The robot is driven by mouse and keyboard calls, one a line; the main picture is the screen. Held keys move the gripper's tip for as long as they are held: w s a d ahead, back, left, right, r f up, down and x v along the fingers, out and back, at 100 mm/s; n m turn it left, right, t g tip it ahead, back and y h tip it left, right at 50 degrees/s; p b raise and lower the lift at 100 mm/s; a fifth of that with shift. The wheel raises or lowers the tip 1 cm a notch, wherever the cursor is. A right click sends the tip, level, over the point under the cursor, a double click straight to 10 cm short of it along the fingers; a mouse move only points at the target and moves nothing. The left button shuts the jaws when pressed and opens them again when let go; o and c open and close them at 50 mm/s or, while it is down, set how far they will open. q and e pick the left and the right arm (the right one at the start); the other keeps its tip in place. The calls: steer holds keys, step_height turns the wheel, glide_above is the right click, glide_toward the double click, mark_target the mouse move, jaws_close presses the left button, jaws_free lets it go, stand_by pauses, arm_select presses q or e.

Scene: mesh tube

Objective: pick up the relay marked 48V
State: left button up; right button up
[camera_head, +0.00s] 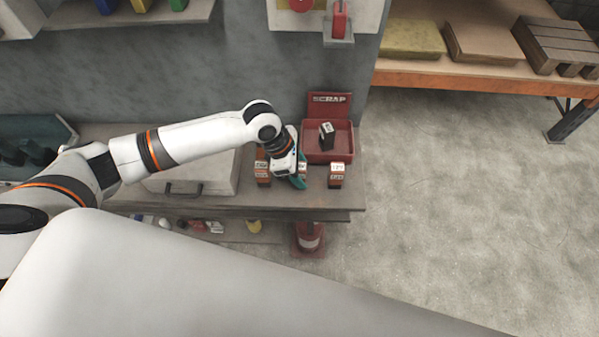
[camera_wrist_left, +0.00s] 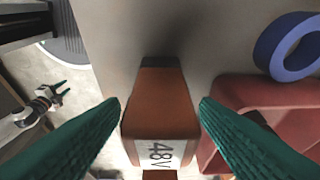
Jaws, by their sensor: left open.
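The relay marked 48V (camera_wrist_left: 158,105) is an orange-brown block with a white label, in the middle of the left wrist view. My left gripper (camera_wrist_left: 160,106) is open, with one teal finger on each side of this relay and visible gaps between. In the head view my left gripper (camera_head: 297,181) is low over the bench among the relays and partly hides one beside it. Other orange relays stand to its left (camera_head: 262,173) and right (camera_head: 336,174); their labels are too small to read. A small white arm with open teal fingers, my right gripper (camera_wrist_left: 60,88), shows in the left wrist view.
A red scrap bin (camera_head: 343,155) holding a dark relay (camera_head: 326,135) stands behind on the bench (camera_head: 352,198). A blue ring (camera_wrist_left: 266,48) shows beside the bin in the left wrist view. A pale case (camera_head: 180,180) lies left. Open floor is at right.

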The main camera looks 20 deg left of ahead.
arm_select(q)
steer(key=c, duration=1.1)
